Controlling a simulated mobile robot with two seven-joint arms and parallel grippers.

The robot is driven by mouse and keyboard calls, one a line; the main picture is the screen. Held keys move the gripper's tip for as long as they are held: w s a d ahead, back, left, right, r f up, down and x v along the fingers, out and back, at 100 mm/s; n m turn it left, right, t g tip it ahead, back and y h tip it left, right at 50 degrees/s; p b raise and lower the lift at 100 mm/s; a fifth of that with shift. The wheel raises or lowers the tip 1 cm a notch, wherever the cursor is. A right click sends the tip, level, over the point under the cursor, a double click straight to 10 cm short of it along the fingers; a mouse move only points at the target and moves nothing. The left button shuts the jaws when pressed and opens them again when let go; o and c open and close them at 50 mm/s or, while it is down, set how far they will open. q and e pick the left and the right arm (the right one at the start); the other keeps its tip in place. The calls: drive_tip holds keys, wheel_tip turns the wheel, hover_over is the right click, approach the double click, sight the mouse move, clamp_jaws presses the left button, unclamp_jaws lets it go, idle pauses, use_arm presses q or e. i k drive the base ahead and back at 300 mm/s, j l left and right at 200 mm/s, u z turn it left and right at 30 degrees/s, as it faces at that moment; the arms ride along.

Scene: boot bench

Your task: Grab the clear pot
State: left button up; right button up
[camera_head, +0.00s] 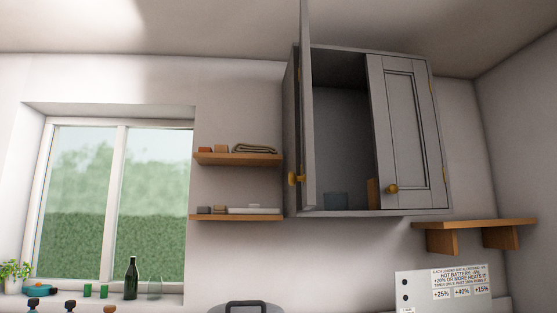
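A small see-through bluish pot (336,200) stands on the floor of the grey wall cabinet (344,120), in its open left half. It looks like the clear pot, though it is dim and small in the head view. A tan block-like thing (373,193) stands to its right, partly hidden by the shut right door (405,130). The left door (307,110) stands wide open and is seen nearly edge-on. Neither of my grippers is in view.
Two wooden shelves (238,158) with small items hang left of the cabinet. A wooden bracket shelf (475,224) is at lower right. A green bottle (131,278), a clear glass vessel (154,287) and a plant (13,274) stand on the windowsill. A dark handled thing (245,307) shows at the bottom.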

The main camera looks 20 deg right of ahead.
sight(334, 201)
drive_tip(key=i+j+z, duration=0.1)
drive_tip(key=j+z, duration=0.75)
drive_tip(key=j, duration=0.25)
drive_tip(key=j+z, duration=0.45)
drive_tip(key=j, duration=0.15)
drive_tip(key=k+l, duration=0.2)
